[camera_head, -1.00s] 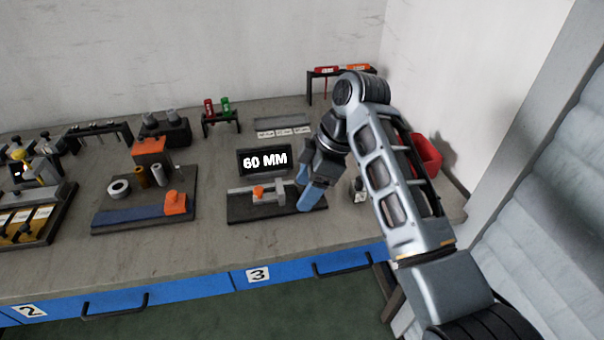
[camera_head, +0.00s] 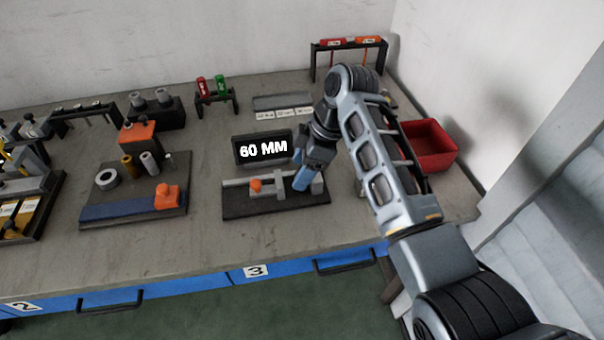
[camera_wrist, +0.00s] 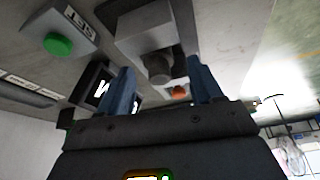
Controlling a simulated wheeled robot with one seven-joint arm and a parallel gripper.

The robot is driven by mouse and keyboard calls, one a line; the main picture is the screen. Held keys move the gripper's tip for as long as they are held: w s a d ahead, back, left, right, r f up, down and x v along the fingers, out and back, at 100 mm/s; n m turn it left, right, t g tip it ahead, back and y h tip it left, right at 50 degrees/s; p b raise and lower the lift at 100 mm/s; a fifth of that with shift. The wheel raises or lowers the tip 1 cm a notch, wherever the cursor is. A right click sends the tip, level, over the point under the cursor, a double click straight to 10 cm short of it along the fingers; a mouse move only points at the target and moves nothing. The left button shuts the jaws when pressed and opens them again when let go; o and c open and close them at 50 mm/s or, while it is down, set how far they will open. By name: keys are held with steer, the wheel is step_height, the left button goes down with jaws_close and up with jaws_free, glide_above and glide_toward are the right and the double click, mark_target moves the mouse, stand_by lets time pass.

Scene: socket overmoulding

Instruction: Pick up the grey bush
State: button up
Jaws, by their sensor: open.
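A grey upright bush (camera_head: 149,162) stands on the dark tray at the left, beside a tan one (camera_head: 128,165). My gripper (camera_head: 300,182) is far to its right, over the gauge fixture (camera_head: 232,208) in front of the 60 MM display. Its blue fingers are apart, with nothing held between them. In the wrist view, my gripper (camera_wrist: 160,88) has a dark grey cylinder (camera_wrist: 158,68) in line with the gap between its fingers, against a pale grey block (camera_wrist: 145,30). I cannot tell whether that cylinder is a loose bush or a fixture part.
The 60 MM display (camera_head: 263,149) stands behind the fixture. A red bin (camera_head: 430,145) is to the right of my arm. A rack with red and green tools (camera_head: 213,90) and a black block with grey cylinders (camera_head: 155,112) stand at the back. The bench front is clear.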

steer(key=shift+x, duration=1.2)
steer(key=shift+c, duration=0.4)
steer(key=c, duration=0.9)
steer(key=shift+r, duration=0.1)
